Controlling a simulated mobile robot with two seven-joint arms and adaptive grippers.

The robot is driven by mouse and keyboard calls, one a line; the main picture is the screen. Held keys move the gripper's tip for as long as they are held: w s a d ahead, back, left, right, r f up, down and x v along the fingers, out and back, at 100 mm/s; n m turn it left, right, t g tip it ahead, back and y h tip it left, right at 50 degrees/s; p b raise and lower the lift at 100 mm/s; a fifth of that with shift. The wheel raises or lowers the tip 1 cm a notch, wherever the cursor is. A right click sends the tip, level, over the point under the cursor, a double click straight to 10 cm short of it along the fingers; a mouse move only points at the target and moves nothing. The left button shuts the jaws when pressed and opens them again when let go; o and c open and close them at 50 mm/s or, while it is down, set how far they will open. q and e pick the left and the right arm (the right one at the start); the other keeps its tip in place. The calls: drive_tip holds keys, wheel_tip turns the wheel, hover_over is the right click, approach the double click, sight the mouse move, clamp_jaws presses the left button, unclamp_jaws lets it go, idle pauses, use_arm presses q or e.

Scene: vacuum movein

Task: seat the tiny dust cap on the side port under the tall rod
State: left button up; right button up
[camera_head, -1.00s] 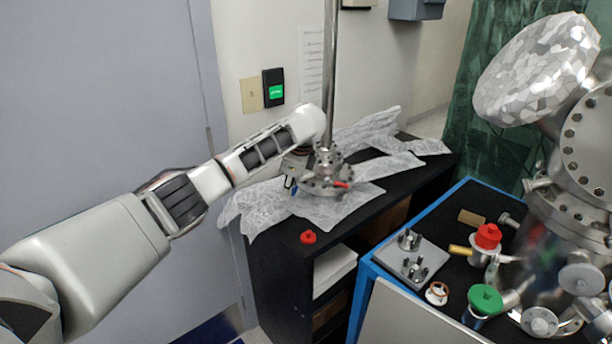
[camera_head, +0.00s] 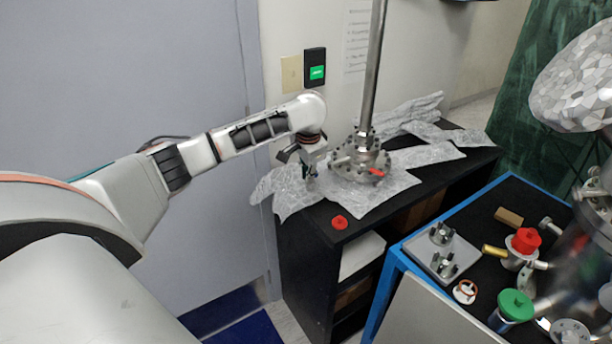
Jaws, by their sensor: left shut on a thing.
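The tall rod (camera_head: 375,65) stands upright on a bolted metal flange (camera_head: 358,170). A short side port (camera_head: 340,160) sticks out to the left near the rod's foot. My left gripper (camera_head: 310,178) points down just left of the flange, apart from it and above the plastic sheet. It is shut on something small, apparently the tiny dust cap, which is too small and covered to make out. A small red lever or tab (camera_head: 376,171) shows on the flange's front. My right gripper is out of view.
A red cap (camera_head: 339,222) lies on the black shelf's (camera_head: 315,225) front corner. Crumpled clear plastic (camera_head: 425,155) covers much of the shelf. At right, a blue-edged cart (camera_head: 400,250) holds a metal plate, a green-capped part (camera_head: 515,305) and a red-capped part (camera_head: 526,240).

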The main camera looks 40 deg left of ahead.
use_arm(q)
drive_tip(key=shift+w+d, duration=0.4)
drive_tip(key=shift+w, duration=0.5)
drive_tip(key=shift+w+d, duration=0.35)
drive_tip(key=shift+w, duration=0.5)
drive_tip(key=shift+w+d, duration=0.15)
drive_tip(key=shift+w, duration=0.3)
drive_tip(key=shift+w+d, duration=0.15)
drive_tip(key=shift+w, duration=0.15)
drive_tip(key=shift+w, duration=0.25)
idle(0.4)
